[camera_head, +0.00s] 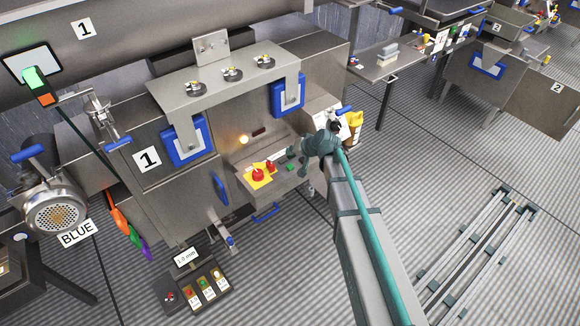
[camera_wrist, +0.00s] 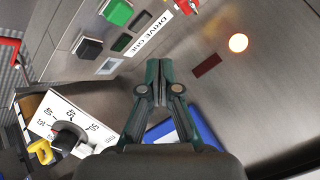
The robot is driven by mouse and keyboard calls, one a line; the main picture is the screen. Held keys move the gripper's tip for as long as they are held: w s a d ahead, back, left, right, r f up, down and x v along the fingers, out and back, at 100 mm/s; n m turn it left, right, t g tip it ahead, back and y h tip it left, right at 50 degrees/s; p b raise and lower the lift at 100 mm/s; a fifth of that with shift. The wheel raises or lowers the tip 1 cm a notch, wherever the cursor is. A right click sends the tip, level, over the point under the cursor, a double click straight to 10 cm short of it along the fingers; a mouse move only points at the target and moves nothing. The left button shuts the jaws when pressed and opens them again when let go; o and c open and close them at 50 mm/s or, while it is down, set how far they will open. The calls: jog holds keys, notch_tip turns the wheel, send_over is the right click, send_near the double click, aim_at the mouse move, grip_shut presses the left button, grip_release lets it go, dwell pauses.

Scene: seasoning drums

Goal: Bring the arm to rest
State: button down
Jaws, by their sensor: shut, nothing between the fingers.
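My gripper (camera_head: 293,153) is at the end of my teal arm (camera_head: 322,142), over the control panel (camera_head: 285,185) of the steel machine marked 1. In the wrist view my gripper (camera_wrist: 158,64) has its dark green fingertips together, with nothing between them. The fingers point at the panel face, near a white "DRIVE ONE" label (camera_wrist: 150,36). A green button (camera_wrist: 118,12) and a black button (camera_wrist: 88,48) lie to the left of the fingertips. I cannot tell how far the fingertips are from the panel.
A lit orange lamp (camera_wrist: 238,42) and a dark red window (camera_wrist: 207,66) are right of the fingers. A white dial plate (camera_wrist: 65,120) is lower left. Floor right of my arm is open up to rails (camera_head: 480,255).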

jog(key=s+d+f+g+h, duration=0.2)
jog(key=s+d+f, duration=0.2)
jog(key=s+f, duration=0.35)
jog(key=s+d+f+g+h, duration=0.1)
jog(key=s+d+f+g, duration=0.25)
jog(key=s+f, duration=0.4)
jog(key=s+d+f+g+h, duration=0.1)
jog(key=s+d+f, duration=0.3)
jog(key=s, duration=0.9)
jog(key=s+d+f+g+h, duration=0.1)
jog(key=s+d+f+g, duration=0.3)
jog(key=s, duration=1)
jog(key=s+d+f+g+h, duration=0.1)
jog(key=s+d+f, duration=0.4)
jog(key=s, duration=0.9)
jog(key=shift+d+f+g+h, duration=0.35)
jog(key=shift+d+g+h, duration=0.05)
jog(key=shift+d+g, duration=0.35)
jog(key=shift+a, duration=0.1)
